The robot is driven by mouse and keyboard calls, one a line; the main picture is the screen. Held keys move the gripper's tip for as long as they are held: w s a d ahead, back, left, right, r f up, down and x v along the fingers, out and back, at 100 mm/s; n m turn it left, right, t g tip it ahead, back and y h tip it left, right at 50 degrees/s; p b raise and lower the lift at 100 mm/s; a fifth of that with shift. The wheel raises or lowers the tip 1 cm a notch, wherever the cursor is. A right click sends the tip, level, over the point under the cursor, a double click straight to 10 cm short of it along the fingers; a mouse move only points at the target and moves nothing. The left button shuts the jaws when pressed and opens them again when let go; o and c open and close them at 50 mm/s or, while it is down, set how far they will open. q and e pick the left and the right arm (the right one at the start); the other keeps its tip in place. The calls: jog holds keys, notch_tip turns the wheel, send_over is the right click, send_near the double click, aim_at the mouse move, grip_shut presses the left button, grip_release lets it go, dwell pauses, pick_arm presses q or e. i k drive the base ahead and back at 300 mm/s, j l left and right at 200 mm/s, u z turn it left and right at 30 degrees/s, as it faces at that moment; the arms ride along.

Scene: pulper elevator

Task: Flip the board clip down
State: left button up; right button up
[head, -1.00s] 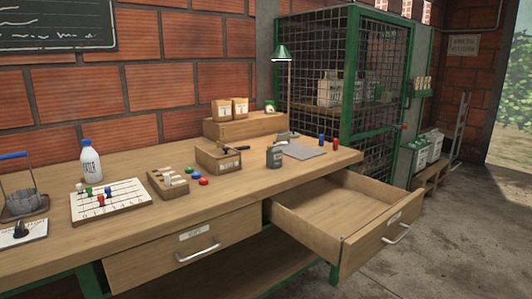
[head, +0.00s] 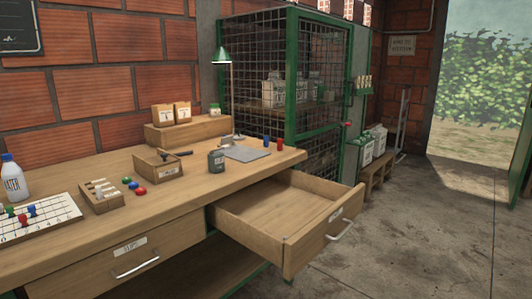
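A flat grey board (head: 246,153) lies on the wooden workbench (head: 110,221) near its back right part. A small grey piece (head: 226,140) shows at the board's left back edge; it is too small to tell whether it is a clip or how it stands. A white board with pegs (head: 38,219) lies at the bench's left end, partly cut off by the picture edge. Neither of my grippers is in view.
A drawer (head: 275,207) stands open and empty, jutting out from the bench's right front. A dark canister (head: 216,161), an open wooden box (head: 158,165) and a peg tray (head: 101,196) stand on the bench. The concrete floor (head: 420,230) at right is clear.

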aim_at(225, 141)
jog(key=i+l+z, duration=1.1)
jog(key=i, duration=0.25)
jog(key=i+z, duration=0.35)
jog(key=i, duration=0.15)
jog(key=i+u, duration=0.2)
jog(key=i, duration=0.3)
jog(key=i+l+u, duration=0.15)
jog(key=i, duration=0.35)
jog(key=i+l+u, duration=0.2)
jog(key=i, duration=0.25)
jog(key=i+l+u, duration=0.2)
jog(key=u, duration=0.25)
jog(key=i+l+u, duration=0.55)
jog(key=u, duration=0.3)
jog(key=i+l+u, duration=0.1)
jog(key=l+u, duration=0.9)
jog(key=l, duration=0.15)
jog(key=i+l+u, duration=0.2)
jog(key=k+l, duration=0.1)
